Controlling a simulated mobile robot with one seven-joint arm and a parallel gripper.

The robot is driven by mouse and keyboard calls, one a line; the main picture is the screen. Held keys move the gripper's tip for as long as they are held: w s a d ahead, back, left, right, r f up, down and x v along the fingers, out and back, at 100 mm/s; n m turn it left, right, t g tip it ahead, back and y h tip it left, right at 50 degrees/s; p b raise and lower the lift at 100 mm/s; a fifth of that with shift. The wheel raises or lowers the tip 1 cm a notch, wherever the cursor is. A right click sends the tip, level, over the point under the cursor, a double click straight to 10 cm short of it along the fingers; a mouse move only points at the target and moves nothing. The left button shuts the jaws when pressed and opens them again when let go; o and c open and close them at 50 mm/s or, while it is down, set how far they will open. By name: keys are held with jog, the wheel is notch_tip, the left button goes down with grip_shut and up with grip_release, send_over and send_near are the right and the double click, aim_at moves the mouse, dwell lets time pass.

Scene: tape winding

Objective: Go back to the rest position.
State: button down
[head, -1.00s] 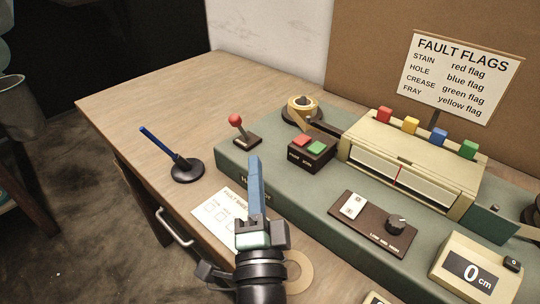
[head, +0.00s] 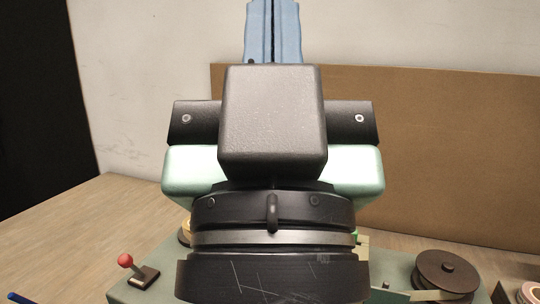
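My gripper (head: 272,30) fills the middle of the head view, raised close to the camera and pointing up. Its two blue fingers lie side by side with only a thin dark seam between them, so it looks shut. Nothing shows between them; the fingertips are cut off by the top edge of the picture. The gripper is well clear of the bench and hides most of the machine behind it.
The green machine base (head: 190,285) crosses the bottom, with a red-knobbed lever (head: 125,261) at left and a dark reel (head: 447,272) at right. A brown board (head: 450,150) stands behind.

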notch_tip(320, 180, up, 25)
jog(key=p, duration=2.2)
jog(key=shift+f+p, duration=0.2)
jog(key=shift+p, duration=0.15)
